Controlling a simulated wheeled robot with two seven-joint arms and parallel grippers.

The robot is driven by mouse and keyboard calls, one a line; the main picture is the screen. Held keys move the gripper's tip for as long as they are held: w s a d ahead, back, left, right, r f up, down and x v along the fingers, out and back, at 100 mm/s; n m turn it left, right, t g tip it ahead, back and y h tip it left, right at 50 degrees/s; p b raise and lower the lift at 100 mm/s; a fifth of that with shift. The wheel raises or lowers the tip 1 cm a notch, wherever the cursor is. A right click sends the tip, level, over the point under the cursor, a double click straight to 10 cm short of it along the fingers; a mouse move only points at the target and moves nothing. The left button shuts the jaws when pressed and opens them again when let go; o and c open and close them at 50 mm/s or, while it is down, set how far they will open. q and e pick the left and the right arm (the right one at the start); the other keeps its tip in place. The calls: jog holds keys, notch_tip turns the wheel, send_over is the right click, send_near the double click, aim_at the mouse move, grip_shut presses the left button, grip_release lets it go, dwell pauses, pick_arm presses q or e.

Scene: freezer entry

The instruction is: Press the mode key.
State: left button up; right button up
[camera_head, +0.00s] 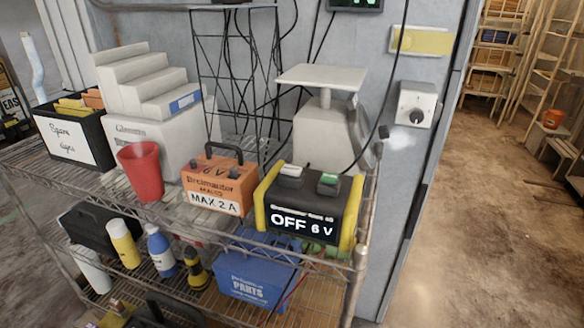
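A black box with yellow side bumpers, which looks like a battery charger (308,205), stands on the upper wire shelf near its right end. Its lit front display (303,223) reads "OFF 6 V". On its top are two raised keys, a white key (291,171) on the left and a green key (328,180) on the right. Any key lettering is too small to read, so I cannot tell which is the mode key. Neither of my grippers shows in this view.
Left of the charger stands an orange battery (212,185) marked "MAX 2 A", then a red cup (141,171). A white scale (326,125) stands behind. A blue parts bin (255,280) sits below. A wall switch (416,105) is at the right; the floor there is open.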

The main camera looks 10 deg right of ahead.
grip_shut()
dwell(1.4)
